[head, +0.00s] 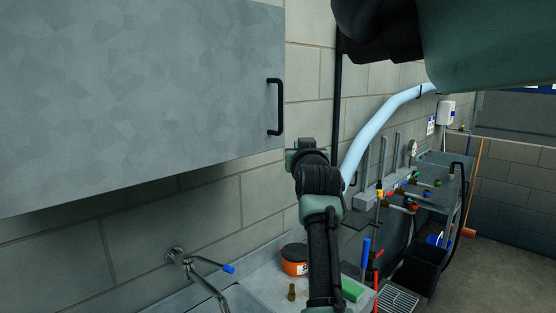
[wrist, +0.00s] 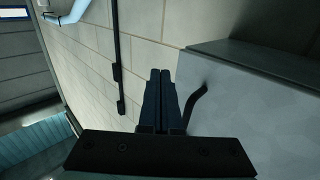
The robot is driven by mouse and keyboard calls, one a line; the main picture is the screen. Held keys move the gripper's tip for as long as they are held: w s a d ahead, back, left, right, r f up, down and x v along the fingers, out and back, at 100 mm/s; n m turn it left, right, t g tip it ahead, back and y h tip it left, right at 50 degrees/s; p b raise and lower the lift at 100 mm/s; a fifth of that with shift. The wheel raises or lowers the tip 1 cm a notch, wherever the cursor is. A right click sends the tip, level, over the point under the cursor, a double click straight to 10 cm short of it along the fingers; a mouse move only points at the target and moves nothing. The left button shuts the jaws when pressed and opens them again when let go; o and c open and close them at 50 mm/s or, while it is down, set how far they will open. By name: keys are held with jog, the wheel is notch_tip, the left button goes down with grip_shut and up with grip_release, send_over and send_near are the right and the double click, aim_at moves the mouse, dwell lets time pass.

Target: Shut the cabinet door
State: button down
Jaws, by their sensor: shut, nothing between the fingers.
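The grey wall cabinet's door (head: 140,90) fills the upper left of the head view. It looks about parallel to the wall, and I see no clear gap behind it. Its black bar handle (head: 275,107) is upright near the right edge. My gripper (head: 306,147) is just right of and below the handle, close to the door's lower right corner. In the wrist view my gripper (wrist: 160,74) is shut and empty, pointing toward the wall beside the handle (wrist: 195,105). The door (wrist: 260,115) is on the right there. I cannot tell whether the fingers touch it.
Below are a counter with a sink tap (head: 200,262), an orange tub (head: 294,258) and a green sponge (head: 352,290). A pale blue pipe (head: 385,115) and a rack with coloured valves (head: 420,185) stand to the right. Open floor (head: 500,260) lies at the far right.

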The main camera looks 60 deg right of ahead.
jog(key=s+a+b, duration=0.1)
jog(key=s+b, duration=0.3)
jog(key=s, duration=0.5)
jog(key=w+a+r+n+t+y, duration=0.1)
jog(key=w+a+r+t, duration=0.2)
jog(key=a, duration=0.6)
jog(key=w+a+r+n+t+y, duration=0.1)
jog(key=w+a+n+t, duration=0.1)
jog(key=w+a, duration=0.5)
jog(key=w+a+r+n+t+y, duration=0.1)
jog(key=w+a+r+t, duration=0.15)
jog(key=a, duration=0.75)
jog(key=s+a+r+n+t+y, duration=0.2)
jog(key=s+a+t+y, duration=0.1)
jog(key=a, duration=0.8)
jog(key=s+a+r+n+t+y, duration=0.2)
jog(key=s+a+t+y, duration=0.1)
jog(key=a, duration=0.8)
jog(key=s+a+r+n+t+y, duration=0.2)
jog(key=s+a+y, duration=0.3)
jog(key=a, duration=0.6)
jog(key=shift+s+n+t, duration=0.3)
jog(key=shift+s+t, duration=0.05)
jog(key=shift+t, duration=0.2)
jog(key=shift+a+r, duration=0.1)
